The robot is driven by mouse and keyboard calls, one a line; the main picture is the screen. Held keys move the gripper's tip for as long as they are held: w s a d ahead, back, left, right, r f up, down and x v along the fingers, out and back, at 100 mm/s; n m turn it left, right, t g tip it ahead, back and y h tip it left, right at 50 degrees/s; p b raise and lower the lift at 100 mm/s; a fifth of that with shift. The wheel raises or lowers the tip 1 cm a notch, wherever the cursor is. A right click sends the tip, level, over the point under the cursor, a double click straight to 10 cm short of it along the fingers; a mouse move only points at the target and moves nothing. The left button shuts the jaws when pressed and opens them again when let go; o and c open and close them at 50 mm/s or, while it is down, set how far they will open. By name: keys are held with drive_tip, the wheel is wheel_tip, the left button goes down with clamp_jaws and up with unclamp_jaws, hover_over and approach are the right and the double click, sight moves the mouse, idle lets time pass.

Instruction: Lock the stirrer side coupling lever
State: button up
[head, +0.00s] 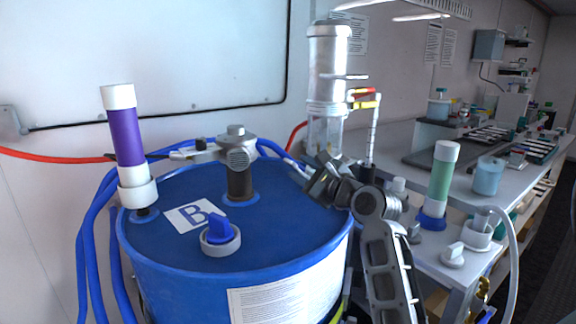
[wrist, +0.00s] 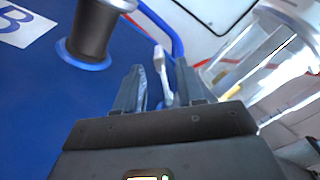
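A grey metal coupling (head: 238,155) stands on a dark post on top of the blue drum (head: 290,225); the post's lower part (wrist: 92,32) shows at the upper left in the wrist view. A pale lever (head: 284,154) reaches from the coupling's right side toward my gripper (head: 303,168). A whitish lever-like piece (wrist: 160,62) shows in the wrist view between my fingers (wrist: 160,88), which are apart. I cannot tell whether either finger touches it. Another grey lever (head: 198,146) points left from the coupling. The lever's far end is partly hidden by my gripper.
A clear cylinder with a white top (head: 328,70) stands just behind my gripper, with a red and yellow handle (head: 364,98) beside it. A purple tube (head: 125,135) and blue knob (head: 219,230) are on the drum. Blue hoses (head: 95,220) run along its left. A bench (head: 415,190) stands right.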

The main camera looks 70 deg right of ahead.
sight(296, 166)
drive_tip(key=shift+x, duration=2.55)
drive_tip(key=shift+c, duration=0.4)
clamp_jaws()
